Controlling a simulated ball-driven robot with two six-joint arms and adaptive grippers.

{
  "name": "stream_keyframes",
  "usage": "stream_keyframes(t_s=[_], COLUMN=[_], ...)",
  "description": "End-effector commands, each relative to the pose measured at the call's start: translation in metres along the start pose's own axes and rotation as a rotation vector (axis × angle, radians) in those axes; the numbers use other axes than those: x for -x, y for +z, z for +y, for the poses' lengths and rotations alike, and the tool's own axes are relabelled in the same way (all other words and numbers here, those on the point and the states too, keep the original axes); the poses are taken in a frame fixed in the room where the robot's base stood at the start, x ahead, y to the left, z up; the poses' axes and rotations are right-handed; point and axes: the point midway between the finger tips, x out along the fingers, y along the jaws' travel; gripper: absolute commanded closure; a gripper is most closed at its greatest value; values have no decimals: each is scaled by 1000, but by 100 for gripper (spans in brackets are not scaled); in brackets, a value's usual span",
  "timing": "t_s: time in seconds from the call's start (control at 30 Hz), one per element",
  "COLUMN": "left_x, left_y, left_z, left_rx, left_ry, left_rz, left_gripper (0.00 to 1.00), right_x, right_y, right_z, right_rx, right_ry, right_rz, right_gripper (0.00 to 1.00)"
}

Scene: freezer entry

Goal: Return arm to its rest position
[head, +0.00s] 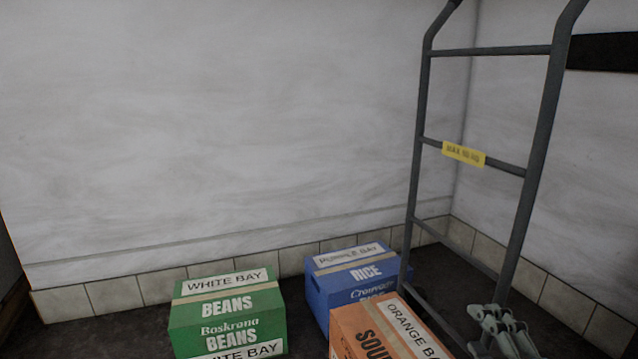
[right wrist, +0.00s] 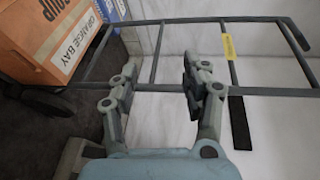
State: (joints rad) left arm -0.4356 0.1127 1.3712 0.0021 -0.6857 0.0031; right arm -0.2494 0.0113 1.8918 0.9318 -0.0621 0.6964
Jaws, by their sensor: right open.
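My right gripper (head: 498,318) shows at the bottom right of the head view, close to the grey hand truck (head: 537,150). In the right wrist view the two fingers of my right gripper (right wrist: 159,78) are spread apart with nothing held between them. Bars of the hand truck (right wrist: 155,52) show beyond the fingertips; I cannot tell whether they touch. My left gripper is in neither view.
A green beans box (head: 228,325), a blue rice box (head: 320,290) and an orange soup box (head: 345,325) stand low in front. The hand truck's frame rises beside the orange box, bearing a yellow label (head: 463,153). A pale wall (head: 200,120) closes the back.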

Motion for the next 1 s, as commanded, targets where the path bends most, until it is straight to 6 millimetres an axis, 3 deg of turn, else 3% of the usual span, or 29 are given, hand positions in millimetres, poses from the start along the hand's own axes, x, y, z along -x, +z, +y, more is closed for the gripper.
stream_keyframes(t_s=[0.03, 0.2, 0.3, 0.4, 0.6, 0.8, 1.0], left_x=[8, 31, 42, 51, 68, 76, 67], left_y=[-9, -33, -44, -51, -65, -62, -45], left_z=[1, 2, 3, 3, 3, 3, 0], left_rx=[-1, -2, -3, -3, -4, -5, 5], left_ry=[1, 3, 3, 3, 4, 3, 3], left_rz=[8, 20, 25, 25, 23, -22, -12], left_gripper=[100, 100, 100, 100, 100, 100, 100], right_x=[18, 89, 133, 167, 225, 276, 289], right_y=[6, 12, 4, -7, -36, -62, -66], right_z=[41, 159, 208, 240, 282, 299, 310], right_rx=[136, 575, 772, 923, 1188, 1417, 1406], right_ry=[114, 465, 631, 757, 980, 1167, 1157], right_rz=[-57, -288, -419, -529, -745, -1020, -995], right_gripper=[52, 52, 52, 52, 52, 52, 52])
